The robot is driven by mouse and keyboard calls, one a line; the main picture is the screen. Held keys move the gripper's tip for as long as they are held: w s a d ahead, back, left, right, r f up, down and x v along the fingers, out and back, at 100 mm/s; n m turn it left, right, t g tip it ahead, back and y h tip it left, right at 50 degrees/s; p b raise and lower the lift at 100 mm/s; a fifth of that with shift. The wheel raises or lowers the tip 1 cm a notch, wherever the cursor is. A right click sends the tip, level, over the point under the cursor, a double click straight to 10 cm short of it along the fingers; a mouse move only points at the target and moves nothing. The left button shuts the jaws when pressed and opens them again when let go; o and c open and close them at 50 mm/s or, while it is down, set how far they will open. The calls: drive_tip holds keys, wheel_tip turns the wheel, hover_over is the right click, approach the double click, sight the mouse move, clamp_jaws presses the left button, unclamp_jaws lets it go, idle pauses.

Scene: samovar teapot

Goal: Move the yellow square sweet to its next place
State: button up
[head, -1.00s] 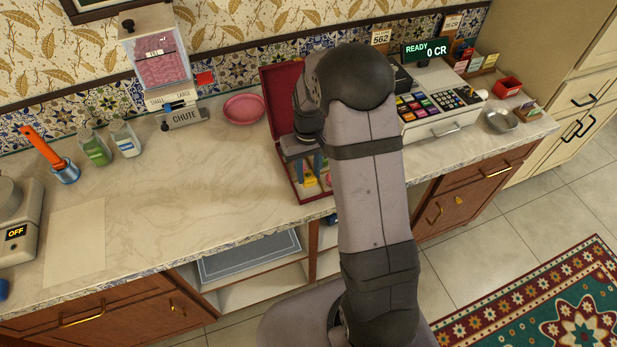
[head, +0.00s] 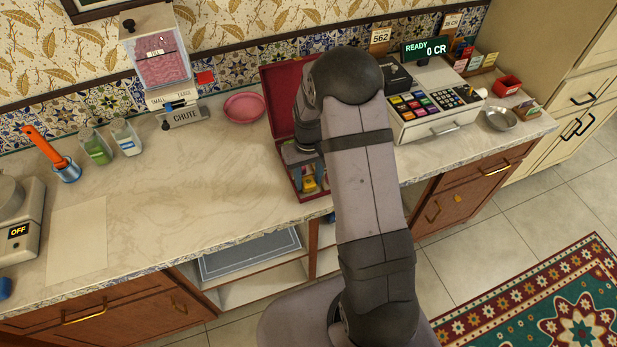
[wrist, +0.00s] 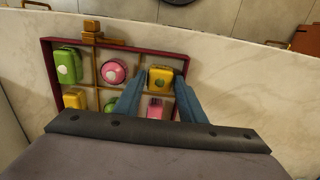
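The yellow square sweet (wrist: 160,78) sits in a compartment of the open red box (head: 297,192), in the row at the top of the wrist view. In the head view it shows as a small yellow shape (head: 309,184) below my gripper (head: 309,176). In the wrist view the blue fingers of my gripper (wrist: 158,80) are spread, one on each side of this sweet, with a narrow gap visible on each side. A second yellow sweet (wrist: 74,98) lies in the lower left compartment. My forearm hides part of the box in the head view.
Neighbouring compartments hold a green sweet (wrist: 67,65), a round pink sweet (wrist: 113,72), a round green sweet (wrist: 112,104) and a pink sweet (wrist: 156,107). The box lid (head: 278,97) stands open behind. A pink plate (head: 244,107) is to its left. The counter's left middle is clear.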

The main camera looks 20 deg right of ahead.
sight(308, 181)
wheel_tip(308, 181, up, 12)
drive_tip(key=b, duration=0.4)
drive_tip(key=s+a+f, duration=0.1)
drive_tip(key=s+a, duration=0.2)
drive_tip(key=s, duration=0.7)
drive_tip(key=s+a+f, duration=0.1)
drive_tip(key=s+a, duration=0.2)
drive_tip(key=s, duration=0.7)
drive_tip(key=shift+f, duration=0.4)
idle(0.3)
